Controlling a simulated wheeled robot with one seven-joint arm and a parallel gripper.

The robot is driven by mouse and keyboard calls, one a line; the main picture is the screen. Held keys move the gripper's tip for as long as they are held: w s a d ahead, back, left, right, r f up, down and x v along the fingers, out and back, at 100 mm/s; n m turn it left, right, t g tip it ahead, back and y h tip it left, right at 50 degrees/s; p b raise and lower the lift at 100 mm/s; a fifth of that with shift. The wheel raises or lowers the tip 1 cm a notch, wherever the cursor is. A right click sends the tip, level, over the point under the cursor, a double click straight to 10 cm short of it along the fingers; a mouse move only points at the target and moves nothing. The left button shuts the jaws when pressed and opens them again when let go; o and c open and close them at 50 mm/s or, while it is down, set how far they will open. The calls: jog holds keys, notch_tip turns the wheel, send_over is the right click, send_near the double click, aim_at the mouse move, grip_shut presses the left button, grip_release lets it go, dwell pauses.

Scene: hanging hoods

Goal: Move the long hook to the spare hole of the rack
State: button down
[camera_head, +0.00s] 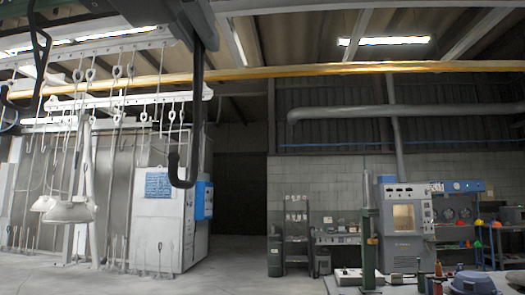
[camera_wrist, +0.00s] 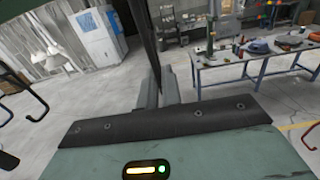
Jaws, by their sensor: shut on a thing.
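A long black hook (camera_head: 197,100) hangs down in the left-middle of the head view, with its bend at the lower end turned to the left. In the wrist view its dark rod (camera_wrist: 146,40) runs down between the fingers of my gripper (camera_wrist: 156,78), which is shut on it. Its lower bend is not clear in the wrist view. Another dark hook (camera_head: 40,55) hangs at the upper left of the head view. I cannot make out the spare hole of the rack in either view.
A white beam (camera_head: 95,50) with several thin hooks and white hoods (camera_head: 68,212) hangs at the left. A workbench (camera_wrist: 250,64) stands at the right. Open floor lies between.

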jog(key=s, duration=0.9)
jog(key=shift+s+a+r+b, duration=0.25)
jog(key=shift+s+a+b, duration=0.1)
jog(key=shift+s, duration=0.05)
dwell(0.6)
